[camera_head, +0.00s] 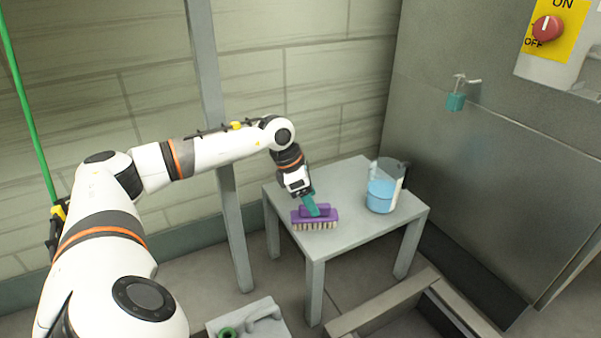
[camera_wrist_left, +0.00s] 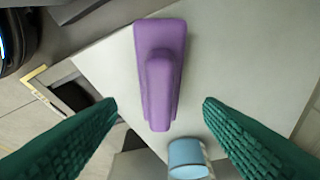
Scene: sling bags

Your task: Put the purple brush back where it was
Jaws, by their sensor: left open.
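The purple brush (camera_head: 328,213) lies on the grey table (camera_head: 345,185), near its front left corner, with pale bristles facing down. In the left wrist view the purple brush (camera_wrist_left: 158,75) shows its back and raised handle. My left gripper (camera_head: 311,207) reaches down to the brush from above. Its teal fingers are open in the left wrist view (camera_wrist_left: 160,106), one on each side of the brush, with visible gaps to it. I cannot tell how deep the fingertips reach beside the handle. My right gripper is not in view.
A clear jug with blue liquid (camera_head: 381,194) stands on the table, right of the brush. A light grey block with a green ring (camera_head: 229,333) is at the bottom. A raised frame around a floor opening (camera_head: 385,305) lies right of it. A metal cabinet (camera_head: 480,170) stands at right.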

